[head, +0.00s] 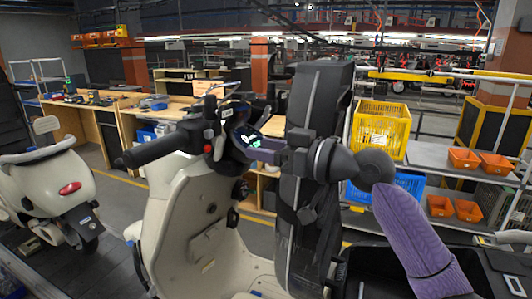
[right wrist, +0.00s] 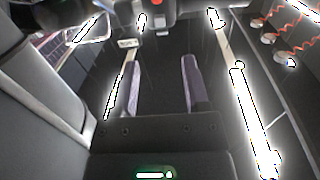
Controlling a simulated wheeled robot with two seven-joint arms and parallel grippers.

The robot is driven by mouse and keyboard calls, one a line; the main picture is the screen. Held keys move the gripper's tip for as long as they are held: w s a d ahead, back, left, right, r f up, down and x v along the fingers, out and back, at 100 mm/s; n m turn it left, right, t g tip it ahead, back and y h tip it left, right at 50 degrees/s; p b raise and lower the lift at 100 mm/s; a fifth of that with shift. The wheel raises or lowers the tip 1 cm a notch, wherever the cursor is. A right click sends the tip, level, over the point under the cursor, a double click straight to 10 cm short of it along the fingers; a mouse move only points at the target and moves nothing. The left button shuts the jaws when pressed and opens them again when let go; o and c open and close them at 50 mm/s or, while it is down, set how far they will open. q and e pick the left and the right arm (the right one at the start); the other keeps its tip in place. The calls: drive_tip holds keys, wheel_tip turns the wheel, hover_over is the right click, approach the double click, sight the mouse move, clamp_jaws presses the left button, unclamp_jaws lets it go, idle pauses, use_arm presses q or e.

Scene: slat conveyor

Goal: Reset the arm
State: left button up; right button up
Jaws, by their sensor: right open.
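My right arm, in a purple sleeve, comes in from the lower right of the head view. Its gripper (head: 250,143) is beside the scooter's handlebar (head: 165,148); whether it touches the handlebar I cannot tell. In the right wrist view the two purple-lined fingers (right wrist: 163,82) stand apart with nothing held between them. The white scooter (head: 185,225) stands upright with its handlebar and seat-side body to the left of my arm. My left gripper is not in view.
A second white scooter (head: 55,190) stands at the left. Wooden workbenches (head: 125,100) are behind. A rack at the right holds a yellow crate (head: 381,128), a blue crate (head: 408,187) and several orange bins (head: 463,159). Dark floor is open between the scooters and the benches.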

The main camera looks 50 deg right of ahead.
drive_tip(key=s+a+f+g+h, duration=0.1)
drive_tip(key=a+f+g, duration=0.3)
drive_tip(key=f, duration=0.9)
drive_tip(key=s+a+f+g+h, duration=0.15)
drive_tip(key=a+f+g, duration=0.3)
drive_tip(key=f, duration=0.75)
drive_tip(key=s+a+f+g, duration=0.5)
drive_tip(key=s+a+f, duration=0.4)
drive_tip(key=s+a, duration=0.3)
wheel_tip(320, 180, down, 32)
drive_tip(key=s+a+f+g+h+b, duration=0.1)
drive_tip(key=s+a+g+b, duration=0.1)
drive_tip(key=b, duration=1.1)
drive_tip(key=s+d+f+b, duration=0.1)
drive_tip(key=s+f+b, duration=0.4)
drive_tip(key=f, duration=0.4)
drive_tip(key=s+d+f+g+b, duration=0.1)
drive_tip(key=s+d+f+b, duration=0.1)
drive_tip(key=s+f+b, duration=0.3)
drive_tip(key=s+f, duration=0.3)
drive_tip(key=f, duration=0.2)
drive_tip(key=shift+s+d+f+n, duration=0.2)
drive_tip(key=shift+s+f+n, duration=0.1)
drive_tip(key=shift+n, duration=0.1)
